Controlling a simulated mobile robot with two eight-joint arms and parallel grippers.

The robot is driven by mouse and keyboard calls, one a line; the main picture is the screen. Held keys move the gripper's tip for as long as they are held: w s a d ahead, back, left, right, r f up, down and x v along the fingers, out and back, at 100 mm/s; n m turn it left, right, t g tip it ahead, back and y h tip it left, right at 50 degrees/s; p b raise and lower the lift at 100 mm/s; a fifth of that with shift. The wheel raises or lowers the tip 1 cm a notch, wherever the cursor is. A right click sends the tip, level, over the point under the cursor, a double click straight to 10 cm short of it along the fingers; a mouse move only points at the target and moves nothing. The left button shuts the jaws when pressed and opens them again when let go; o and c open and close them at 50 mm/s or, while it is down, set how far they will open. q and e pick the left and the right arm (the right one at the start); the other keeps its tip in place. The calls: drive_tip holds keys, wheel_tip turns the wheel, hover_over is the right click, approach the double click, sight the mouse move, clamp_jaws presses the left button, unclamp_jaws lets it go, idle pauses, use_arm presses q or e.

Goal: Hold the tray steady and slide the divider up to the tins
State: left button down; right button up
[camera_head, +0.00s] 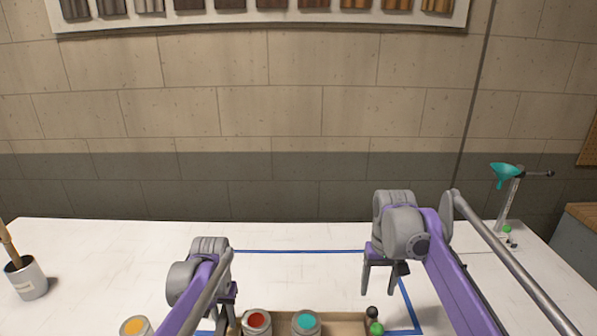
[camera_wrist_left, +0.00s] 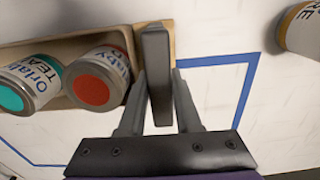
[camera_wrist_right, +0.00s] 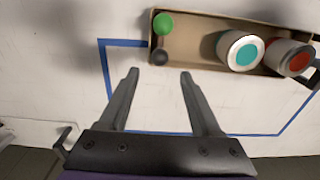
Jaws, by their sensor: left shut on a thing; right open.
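The wooden tray (camera_wrist_right: 200,48) lies on the white table and also shows in the head view (camera_head: 345,318). In it stand a teal-topped tin (camera_head: 306,322) and a red-topped tin (camera_head: 257,321), side by side. My left gripper (camera_wrist_left: 157,98) is shut on a dark grey upright slab (camera_wrist_left: 156,60) at the tray's end beside the red tin. A green ball (camera_wrist_right: 163,24) and a black ball (camera_wrist_right: 160,57) show at the tray's other end; whether they belong to the divider I cannot tell. My right gripper (camera_wrist_right: 160,74) is open and empty, just off the black ball.
A blue tape outline (camera_head: 300,252) marks the table around the tray. An orange-topped tin (camera_head: 135,326) stands left of the tray.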

sight(372, 308)
drive_tip(key=shift+w+f, duration=0.15)
drive_tip(key=shift+f, duration=4.95)
clamp_jaws()
drive_tip(key=shift+a, duration=0.1)
drive_tip(key=shift+a, duration=1.1)
